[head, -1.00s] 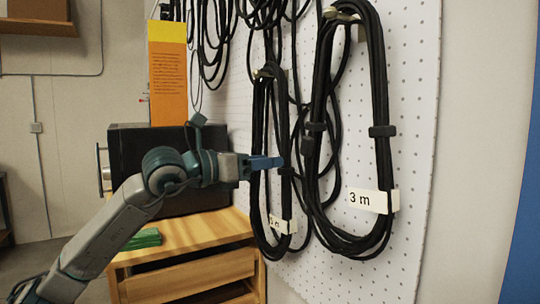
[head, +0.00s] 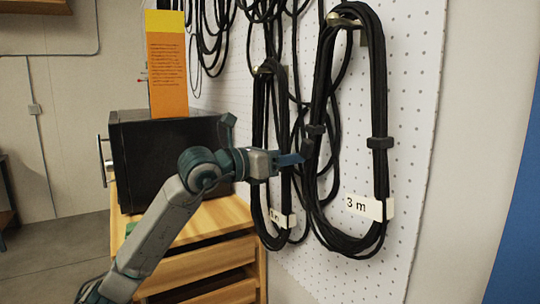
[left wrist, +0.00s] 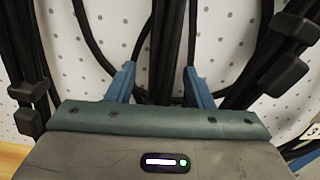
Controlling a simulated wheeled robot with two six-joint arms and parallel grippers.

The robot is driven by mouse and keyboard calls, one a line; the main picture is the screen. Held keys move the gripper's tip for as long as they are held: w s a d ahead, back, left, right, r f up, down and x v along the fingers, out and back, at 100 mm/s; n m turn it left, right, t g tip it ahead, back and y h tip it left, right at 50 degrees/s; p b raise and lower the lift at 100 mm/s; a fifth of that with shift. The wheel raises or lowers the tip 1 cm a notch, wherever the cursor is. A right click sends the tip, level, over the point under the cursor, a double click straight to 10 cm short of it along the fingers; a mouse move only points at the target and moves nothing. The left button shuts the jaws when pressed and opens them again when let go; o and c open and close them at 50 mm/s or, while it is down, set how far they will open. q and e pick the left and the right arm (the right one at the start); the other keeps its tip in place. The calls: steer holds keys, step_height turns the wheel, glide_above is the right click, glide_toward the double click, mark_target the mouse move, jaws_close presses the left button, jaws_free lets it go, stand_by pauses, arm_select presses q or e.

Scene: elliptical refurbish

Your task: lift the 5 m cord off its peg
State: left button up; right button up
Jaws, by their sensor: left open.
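A black coiled cord (head: 257,110) hangs from a brass peg (head: 267,67) on the white pegboard. Its tag (head: 283,218) is partly covered, and its number cannot be read clearly. My left gripper (head: 291,160) is at the middle height of this coil, well below the peg, and covers part of it. In the left wrist view its two blue fingers (left wrist: 160,86) are apart, with black cord strands (left wrist: 167,45) between them. I cannot tell whether the fingers touch the strands. My right gripper is not in view.
A coil tagged 3 m (head: 378,90) hangs close on the right from its own peg (head: 345,20). More black cords (head: 212,35) hang behind. A black box-shaped appliance (head: 150,165) stands on a wooden drawer cabinet (head: 195,262) at the left, with an orange sign (head: 168,75) above.

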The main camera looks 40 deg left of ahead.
arm_select(q)
steer(key=shift+c, duration=0.5)
jaws_close()
steer(key=shift+a+r, duration=0.1)
steer(key=shift+r, duration=0.05)
